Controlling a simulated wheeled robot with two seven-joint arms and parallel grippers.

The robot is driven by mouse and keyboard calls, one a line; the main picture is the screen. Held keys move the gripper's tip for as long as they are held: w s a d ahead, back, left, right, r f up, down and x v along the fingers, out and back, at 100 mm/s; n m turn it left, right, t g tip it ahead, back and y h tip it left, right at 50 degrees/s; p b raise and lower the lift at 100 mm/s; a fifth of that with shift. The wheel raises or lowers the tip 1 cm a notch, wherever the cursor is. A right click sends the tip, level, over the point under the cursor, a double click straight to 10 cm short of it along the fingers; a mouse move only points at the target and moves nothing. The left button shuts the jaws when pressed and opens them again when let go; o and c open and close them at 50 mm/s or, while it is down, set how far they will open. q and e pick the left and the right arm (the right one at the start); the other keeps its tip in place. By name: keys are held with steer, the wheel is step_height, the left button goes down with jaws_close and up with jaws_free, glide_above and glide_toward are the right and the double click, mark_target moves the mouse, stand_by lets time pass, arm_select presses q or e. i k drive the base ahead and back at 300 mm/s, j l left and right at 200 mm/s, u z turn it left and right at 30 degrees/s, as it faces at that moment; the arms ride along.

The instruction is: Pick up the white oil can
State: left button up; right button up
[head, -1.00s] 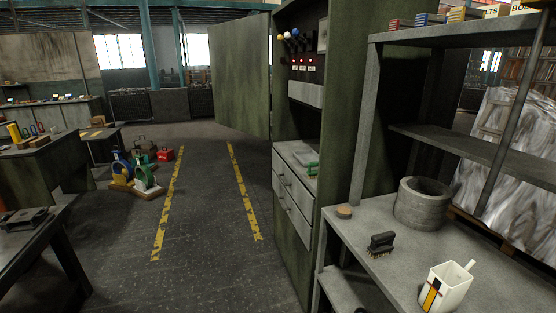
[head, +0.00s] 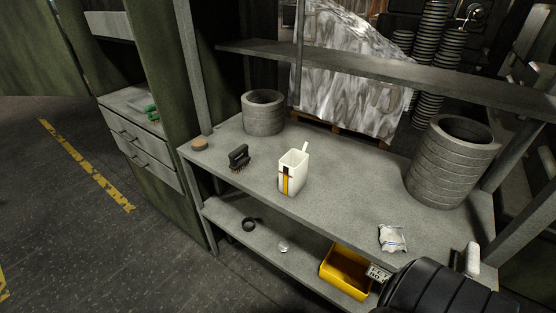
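The white oil can (head: 292,173) stands upright on the grey upper shelf board, near the middle of the head view. It is a squarish white vessel with a yellow and black stripe on its front and a thin white piece sticking up at its top right. Nothing touches it.
The shelf board (head: 340,203) also holds a black brush (head: 239,158), a round brown piece (head: 200,144), grey rings (head: 263,114), a taller ring stack (head: 450,163) and a plastic bag (head: 392,238). A yellow bin (head: 345,272) sits below. An upper shelf (head: 380,72) crosses behind.

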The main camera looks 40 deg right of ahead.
mark_target(293, 166)
steer(key=z, duration=1.3)
